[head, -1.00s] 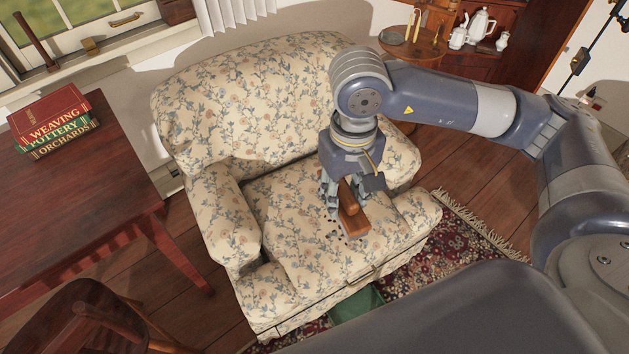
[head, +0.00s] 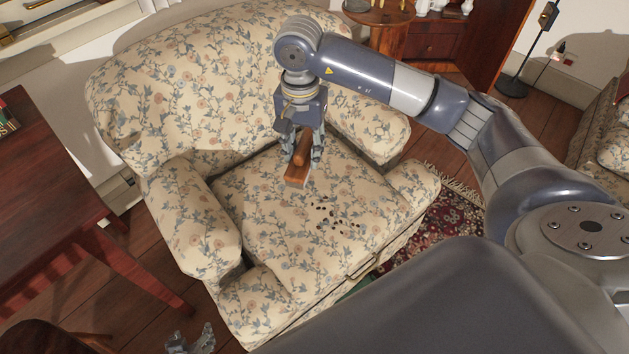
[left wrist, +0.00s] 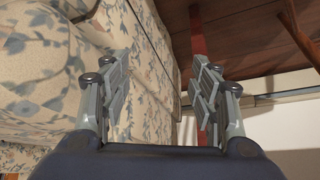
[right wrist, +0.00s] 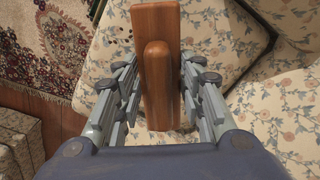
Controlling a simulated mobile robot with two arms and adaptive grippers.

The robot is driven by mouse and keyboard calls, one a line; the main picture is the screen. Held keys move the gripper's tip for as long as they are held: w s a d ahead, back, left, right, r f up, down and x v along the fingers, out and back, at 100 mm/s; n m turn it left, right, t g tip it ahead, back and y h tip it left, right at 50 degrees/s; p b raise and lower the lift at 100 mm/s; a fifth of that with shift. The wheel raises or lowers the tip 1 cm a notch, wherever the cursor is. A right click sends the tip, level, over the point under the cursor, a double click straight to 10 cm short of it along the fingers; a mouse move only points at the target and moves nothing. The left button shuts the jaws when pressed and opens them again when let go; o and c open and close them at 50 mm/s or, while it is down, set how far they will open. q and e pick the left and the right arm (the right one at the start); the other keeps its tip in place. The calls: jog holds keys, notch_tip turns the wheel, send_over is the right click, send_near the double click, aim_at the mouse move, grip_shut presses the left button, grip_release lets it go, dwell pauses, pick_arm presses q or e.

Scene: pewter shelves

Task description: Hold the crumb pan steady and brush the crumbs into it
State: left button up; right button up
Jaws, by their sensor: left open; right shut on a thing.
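A wooden brush (head: 298,170) is in my right gripper (head: 302,148), which is shut on its handle above the back part of the armchair seat (head: 255,215). The brush also fills the middle of the right wrist view (right wrist: 160,65). Dark crumbs (head: 338,217) lie scattered on the seat cushion, in front of and to the right of the brush. My left gripper (head: 190,341) shows at the bottom edge of the head view, low beside the armchair's front left. In the left wrist view it is open and empty (left wrist: 162,95). I cannot make out the crumb pan for certain.
A green object (head: 358,288) peeks out below the chair front, mostly hidden by my body. A dark red table (head: 50,190) stands at left. A patterned rug (head: 440,228) lies at right. A round side table (head: 380,14) stands behind the chair.

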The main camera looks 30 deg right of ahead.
pick_arm(q)
jog(key=w+r+t+b, duration=0.2)
jog(key=r+b, duration=0.3)
jog(key=r, duration=0.4)
jog(key=w+d+r+t+h+b, duration=0.1)
jog(key=w+r+t+b, duration=0.1)
jog(key=r+b, duration=0.3)
notch_tip(320, 180, up, 4)
jog(key=shift+w+f+t, duration=0.15)
jog(key=shift+w+t, duration=0.15)
pick_arm(e)
jog(key=w+d+f+m, duration=0.2)
jog(key=f+m, duration=0.1)
jog(key=f, duration=0.5)
jog(key=w+d+f+m, duration=0.3)
jog(key=f+m, duration=0.1)
jog(key=f, duration=0.4)
jog(key=shift+d+f, duration=0.2)
pick_arm(q)
jog(key=shift+d, duration=0.1)
